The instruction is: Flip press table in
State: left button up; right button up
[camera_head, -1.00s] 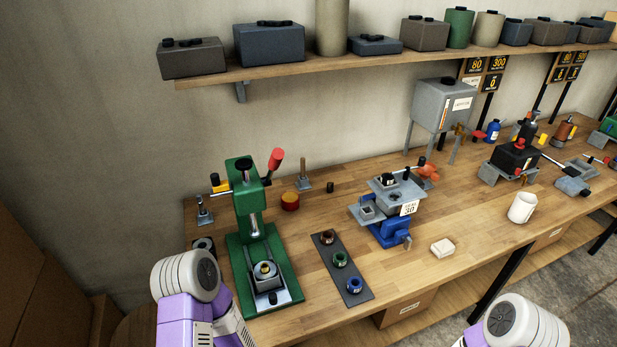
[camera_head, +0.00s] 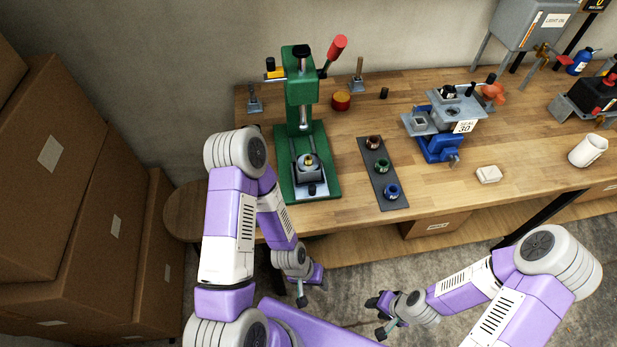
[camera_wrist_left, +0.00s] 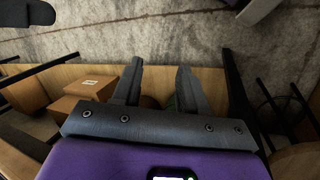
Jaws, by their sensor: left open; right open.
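The green press (camera_head: 302,120) stands upright at the left end of the wooden bench (camera_head: 345,205). Its lever with a red knob (camera_head: 337,47) points up to the right. At the press foot a grey sliding table (camera_head: 309,172) sits on the green base under the ram. My left gripper (camera_head: 311,289) hangs below the bench's front edge, well short of the press. The left wrist view shows its two fingers (camera_wrist_left: 160,85) apart with nothing between them. My right gripper (camera_head: 384,318) is over the floor, open, touching nothing.
A dark strip with three coloured cups (camera_head: 382,172) lies right of the press. A blue-grey fixture labelled 30 (camera_head: 440,125), a white block (camera_head: 488,174) and a white mug (camera_head: 588,150) stand further right. Cardboard boxes (camera_head: 60,160) and a round stool (camera_head: 184,212) are at the left.

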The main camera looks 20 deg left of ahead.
pick_arm(q)
jog(key=shift+s+d+r+m+g, duration=0.1)
jog(key=shift+s+d+m+g, duration=0.25)
jog(key=shift+m, duration=0.25)
jog(key=c, duration=0.5)
jog(key=m, duration=0.1)
jog(key=s+d+m+g+p, duration=0.1)
jog(key=m, duration=0.1)
jog(key=s+m+g, duration=0.1)
jog(key=shift+s+d+r+g, duration=0.1)
jog(key=shift+d+r+g, duration=0.15)
jog(key=shift+d, duration=0.15)
grip_shut()
jog(key=s+a+r+m+g+y, duration=0.25)
jog(key=s+m+g+y, duration=0.3)
jog(key=m, duration=0.75)
jog(key=w+a+r+m+t+y, duration=0.35)
jog(key=a+r+m+y, duration=0.2)
jog(key=m+y, duration=0.65)
jog(key=w+d+r+m+t+b, duration=0.1)
jog(key=w+d+r+m+t, duration=0.2)
jog(key=w+r+m+t, duration=0.2)
jog(key=w+d+r+m+t+b, duration=0.1)
jog(key=w+d+r+m+t, duration=0.2)
jog(key=m+t, duration=0.8)
jog(key=shift+w+d+r, duration=0.35)
jog(key=shift+w+r, duration=0.55)
jog(key=shift+w, duration=0.35)
jog(key=shift+y, duration=0.35)
